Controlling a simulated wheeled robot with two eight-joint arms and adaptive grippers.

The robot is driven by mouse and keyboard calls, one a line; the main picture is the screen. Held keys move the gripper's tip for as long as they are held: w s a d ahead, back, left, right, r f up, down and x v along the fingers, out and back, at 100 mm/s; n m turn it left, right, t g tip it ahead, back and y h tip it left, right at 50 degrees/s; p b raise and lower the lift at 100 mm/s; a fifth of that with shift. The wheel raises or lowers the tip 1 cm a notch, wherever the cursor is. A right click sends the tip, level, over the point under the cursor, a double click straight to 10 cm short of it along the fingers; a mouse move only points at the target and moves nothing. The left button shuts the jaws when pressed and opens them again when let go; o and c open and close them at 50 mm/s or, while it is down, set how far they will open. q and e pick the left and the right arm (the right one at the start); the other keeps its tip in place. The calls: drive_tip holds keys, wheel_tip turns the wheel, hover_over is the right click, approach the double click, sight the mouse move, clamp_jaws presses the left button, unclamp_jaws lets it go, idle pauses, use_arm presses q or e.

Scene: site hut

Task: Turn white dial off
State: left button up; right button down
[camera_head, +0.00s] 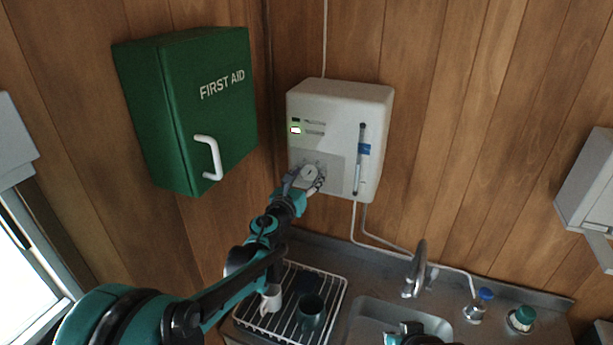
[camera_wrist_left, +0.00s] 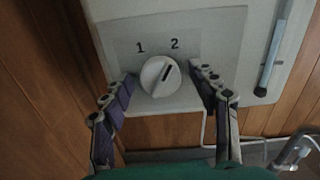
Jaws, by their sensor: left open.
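The white dial (camera_wrist_left: 160,76) sits on a grey panel of the white wall unit (camera_head: 378,110). Its dark pointer mark tilts up and right, towards the printed 2; a printed 1 stands to the upper left. The dial also shows in the head view (camera_head: 309,173), partly hidden by my gripper. My left gripper (camera_wrist_left: 163,90) is open, with one purple-padded finger on each side of the dial. Gaps show between the fingers and the dial, and nothing is held.
A green first aid box (camera_head: 185,110) with a white handle (camera_head: 210,157) hangs left of the unit. Below are a dish rack (camera_head: 338,290) with mugs, a sink (camera_head: 372,318) and a tap (camera_head: 415,268). A small lit indicator (camera_head: 296,130) shows on the unit.

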use_arm(q)
drive_tip(key=c, duration=1.2)
drive_tip(key=shift+o, duration=0.2)
